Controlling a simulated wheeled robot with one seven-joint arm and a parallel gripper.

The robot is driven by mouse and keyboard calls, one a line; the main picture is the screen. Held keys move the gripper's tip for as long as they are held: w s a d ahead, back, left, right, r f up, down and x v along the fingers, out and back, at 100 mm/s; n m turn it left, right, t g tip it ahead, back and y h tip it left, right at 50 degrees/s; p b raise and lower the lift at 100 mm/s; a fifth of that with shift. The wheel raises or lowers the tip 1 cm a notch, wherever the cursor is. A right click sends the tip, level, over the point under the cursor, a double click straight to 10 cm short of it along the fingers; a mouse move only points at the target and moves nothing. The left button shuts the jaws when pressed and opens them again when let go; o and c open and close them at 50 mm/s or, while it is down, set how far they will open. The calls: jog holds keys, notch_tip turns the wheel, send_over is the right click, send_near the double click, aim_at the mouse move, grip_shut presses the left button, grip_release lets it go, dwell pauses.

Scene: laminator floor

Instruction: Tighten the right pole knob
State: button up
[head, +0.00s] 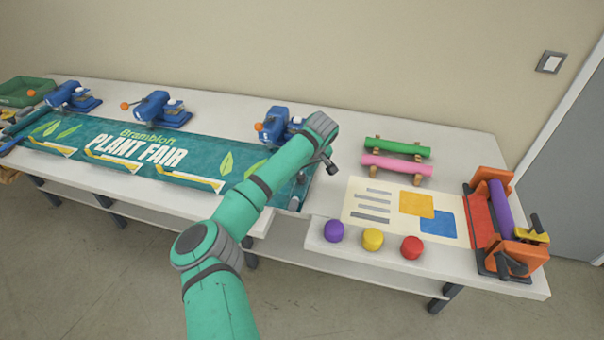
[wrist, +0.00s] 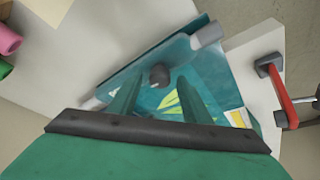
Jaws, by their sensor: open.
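The teal "Plant Fair" banner (head: 135,153) lies along the long white table. Its right end and the grey right pole (wrist: 205,36) show in the wrist view, the pole running slantwise. A dark round knob (wrist: 159,76) sits at the pole, in line with the gap between my fingertips. My gripper (wrist: 157,84) is open, with one teal finger on each side of the gap. I cannot tell how far the tips are from the knob.
Blue presses (head: 160,108) stand along the table's back. Green (head: 398,148) and pink rolls lie right of my arm. An orange roller stand (head: 492,180) is at the far right. A red-handled clamp (wrist: 281,92) is at the table edge.

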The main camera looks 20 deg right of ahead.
jog(key=shift+c, duration=0.2)
jog(key=c, duration=1)
